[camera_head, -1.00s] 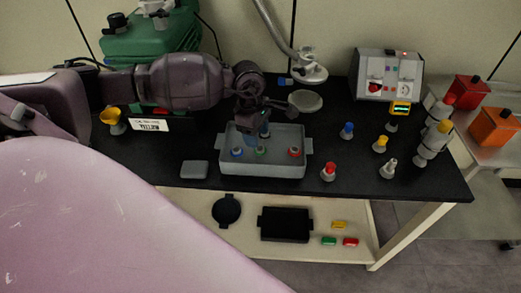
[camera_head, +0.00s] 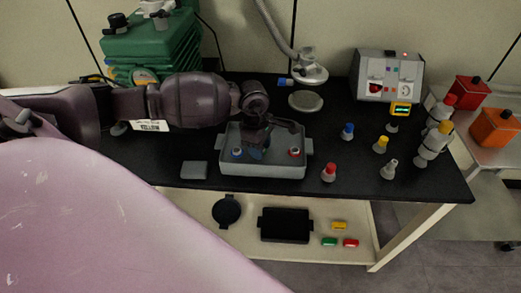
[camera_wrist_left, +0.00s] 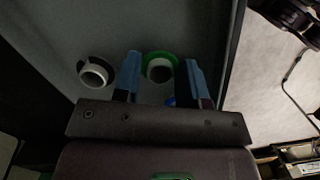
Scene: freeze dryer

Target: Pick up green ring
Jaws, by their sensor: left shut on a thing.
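The green ring (camera_wrist_left: 147,57) sits around a pale vial neck in the left wrist view, between my two blue fingertips. My left gripper (camera_wrist_left: 162,75) is shut on it. In the head view my left gripper (camera_head: 256,153) reaches down into the grey tray (camera_head: 263,172) and hides the green ring. A blue-ringed vial (camera_head: 237,153) stands left of the gripper in the tray, and a red-ringed vial (camera_head: 294,152) stands right. My right gripper is not in view.
The black table also holds a red-topped bottle (camera_head: 329,172), a blue-topped bottle (camera_head: 347,131), a yellow-topped bottle (camera_head: 381,144) and a grey lid-like block (camera_head: 194,170). A control box (camera_head: 388,76) stands behind.

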